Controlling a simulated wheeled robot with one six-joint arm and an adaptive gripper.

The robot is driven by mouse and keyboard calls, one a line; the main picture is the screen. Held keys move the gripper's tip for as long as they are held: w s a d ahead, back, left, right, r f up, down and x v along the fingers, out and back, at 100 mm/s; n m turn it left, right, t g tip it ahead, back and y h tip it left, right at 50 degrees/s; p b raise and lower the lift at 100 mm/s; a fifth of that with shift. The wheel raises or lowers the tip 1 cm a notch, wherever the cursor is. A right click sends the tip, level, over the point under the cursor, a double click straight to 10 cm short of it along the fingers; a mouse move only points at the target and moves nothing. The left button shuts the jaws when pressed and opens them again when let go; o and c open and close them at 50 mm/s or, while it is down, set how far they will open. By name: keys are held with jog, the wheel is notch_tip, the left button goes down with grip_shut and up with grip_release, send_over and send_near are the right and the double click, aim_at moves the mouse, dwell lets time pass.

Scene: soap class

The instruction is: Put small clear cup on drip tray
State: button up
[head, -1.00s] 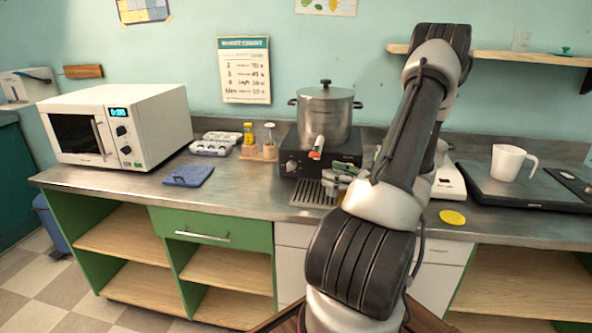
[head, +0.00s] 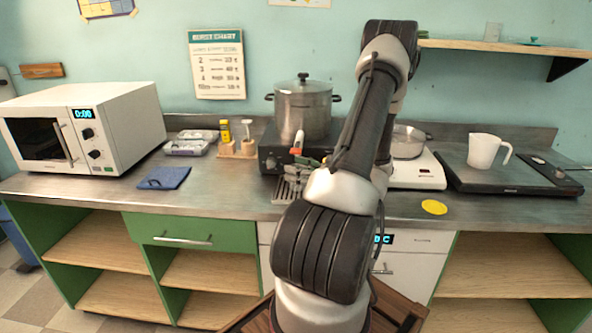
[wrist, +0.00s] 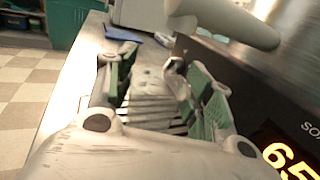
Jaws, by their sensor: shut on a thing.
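My gripper (head: 304,170) is in front of the pot's black base, low over the drip tray, partly hidden by my arm. In the wrist view its green-padded fingers (wrist: 160,88) stand apart around a see-through thing, which looks like the small clear cup; its outline is hard to make out. The drip tray (head: 283,192) is a slatted metal grille on the counter; its slats also show between the fingers in the wrist view (wrist: 153,112). I cannot tell whether the cup touches the tray.
A steel pot (head: 303,108) with a red-and-white tap handle (head: 298,142) stands just behind the gripper. A scale with a pan (head: 418,178), a yellow disc (head: 434,207) and a white mug (head: 484,151) are to the right. A blue cloth (head: 164,178) and a microwave (head: 85,128) are left.

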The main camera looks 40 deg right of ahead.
jog(key=shift+f, duration=0.15)
jog(key=o, duration=0.8)
jog(key=shift+o, duration=0.2)
jog(key=v, duration=0.7)
jog(key=shift+s+d, duration=0.1)
jog(key=shift+s, duration=0.1)
jog(key=shift+s, duration=0.1)
